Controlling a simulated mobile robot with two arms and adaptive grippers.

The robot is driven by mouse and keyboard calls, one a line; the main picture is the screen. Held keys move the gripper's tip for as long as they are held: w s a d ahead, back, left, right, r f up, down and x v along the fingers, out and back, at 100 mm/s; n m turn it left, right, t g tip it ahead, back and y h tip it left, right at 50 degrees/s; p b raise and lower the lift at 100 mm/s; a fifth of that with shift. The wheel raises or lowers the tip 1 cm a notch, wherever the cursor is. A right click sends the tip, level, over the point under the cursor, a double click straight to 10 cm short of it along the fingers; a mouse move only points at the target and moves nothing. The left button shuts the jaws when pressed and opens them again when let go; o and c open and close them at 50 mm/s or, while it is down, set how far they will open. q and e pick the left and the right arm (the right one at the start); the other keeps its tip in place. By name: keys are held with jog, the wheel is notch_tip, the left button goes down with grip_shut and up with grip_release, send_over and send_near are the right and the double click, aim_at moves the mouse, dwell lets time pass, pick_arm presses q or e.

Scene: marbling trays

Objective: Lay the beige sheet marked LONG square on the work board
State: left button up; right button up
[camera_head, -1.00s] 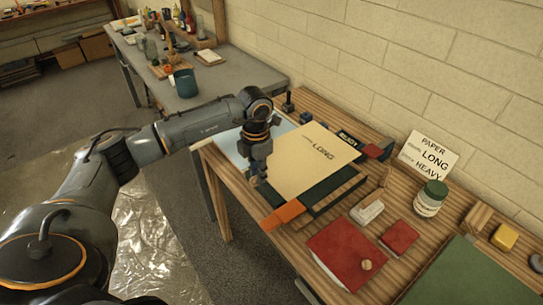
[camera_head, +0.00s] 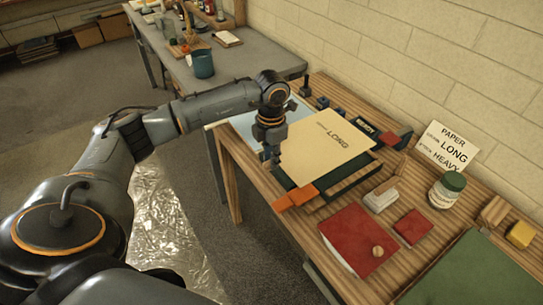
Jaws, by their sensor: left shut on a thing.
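The beige sheet (camera_head: 325,151) marked LONG lies over the dark green work board (camera_head: 351,178) on the wooden bench. The LONG print faces up. A strip of the board shows along the sheet's near right side and at its near left corner. The sheet covers most of the rest. My left gripper (camera_head: 272,163) points down at the sheet's left edge and is shut on it. Its fingertips are small and partly hard to make out. I cannot tell whether the sheet lies fully flat or square on the board. My right gripper is out of view.
An orange block (camera_head: 297,197) and a red block (camera_head: 394,138) sit at the board's edges. A red book (camera_head: 350,236), a white block (camera_head: 380,200), a lidded jar (camera_head: 446,191) and a PAPER sign (camera_head: 444,150) stand nearby. A pale blue sheet (camera_head: 243,126) lies behind my gripper.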

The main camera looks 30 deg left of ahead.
pick_arm(q)
notch_tip(320, 180, down, 3)
jog(key=shift+r+b, duration=0.1)
jog(key=shift+b, duration=0.85)
jog(key=shift+f+b, duration=0.7)
jog(key=shift+f, duration=0.2)
jog(key=shift+f+b, duration=0.8)
jog(key=shift+f, duration=0.25)
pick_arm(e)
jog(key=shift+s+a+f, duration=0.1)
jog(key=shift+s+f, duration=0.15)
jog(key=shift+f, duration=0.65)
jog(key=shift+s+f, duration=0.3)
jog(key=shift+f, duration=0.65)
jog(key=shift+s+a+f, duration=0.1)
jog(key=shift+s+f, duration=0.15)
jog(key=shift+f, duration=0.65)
pick_arm(q)
jog(key=o, duration=0.9)
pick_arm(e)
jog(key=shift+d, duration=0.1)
pick_arm(q)
jog(key=o, duration=0.5)
jog(key=shift+c, duration=0.2)
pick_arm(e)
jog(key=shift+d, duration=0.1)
pick_arm(q)
jog(key=shift+r, duration=0.1)
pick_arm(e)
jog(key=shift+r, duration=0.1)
